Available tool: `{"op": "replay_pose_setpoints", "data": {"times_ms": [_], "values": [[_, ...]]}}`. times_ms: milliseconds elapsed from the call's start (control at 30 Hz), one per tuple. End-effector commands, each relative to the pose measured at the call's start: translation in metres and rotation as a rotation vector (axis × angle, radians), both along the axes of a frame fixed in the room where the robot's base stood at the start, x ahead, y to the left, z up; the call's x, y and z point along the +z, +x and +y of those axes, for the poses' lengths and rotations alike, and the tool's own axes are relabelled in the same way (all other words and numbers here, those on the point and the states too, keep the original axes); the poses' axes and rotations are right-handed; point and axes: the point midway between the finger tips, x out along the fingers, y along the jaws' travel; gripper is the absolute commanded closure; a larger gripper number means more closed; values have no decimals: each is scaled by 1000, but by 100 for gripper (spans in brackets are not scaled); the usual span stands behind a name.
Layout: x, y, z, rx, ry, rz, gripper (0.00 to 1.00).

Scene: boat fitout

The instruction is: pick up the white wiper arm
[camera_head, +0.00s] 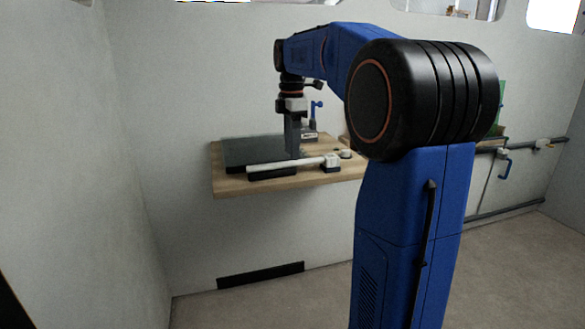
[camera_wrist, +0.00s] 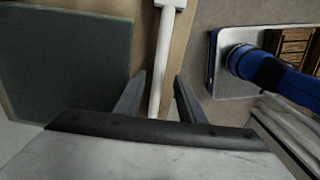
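The white wiper arm (camera_head: 275,166) lies lengthwise along the front of a wooden wall shelf (camera_head: 222,186), with a thicker white block at its right end. In the wrist view the white wiper arm (camera_wrist: 165,45) runs up the picture between the two dark fingers. My gripper (camera_head: 292,155) points down over the shelf, its fingertips close to the middle of the arm. In the wrist view my gripper (camera_wrist: 159,78) is open, with a gap on both sides of the arm. I cannot tell how far the fingertips are above the shelf.
A dark flat panel (camera_head: 250,150) lies on the shelf behind the wiper arm, and shows left of the fingers in the wrist view (camera_wrist: 65,55). A black piece (camera_head: 272,175) sits at the shelf's front. A blue-handled valve (camera_head: 316,108) stands behind my gripper.

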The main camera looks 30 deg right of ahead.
Motion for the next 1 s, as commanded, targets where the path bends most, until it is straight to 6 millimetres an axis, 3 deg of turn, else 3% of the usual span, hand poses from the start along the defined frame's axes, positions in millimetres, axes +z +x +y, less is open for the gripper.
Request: {"op": "replay_pose_setpoints", "data": {"times_ms": [300,633,667,800,1000], "values": [[-40,1,-3,-1,0,2,64],[-47,1,-3,-1,0,1,64],[-47,1,-3,-1,0,1,66],[-47,1,-3,-1,0,1,100],[-47,1,-3,-1,0,0,100]]}}
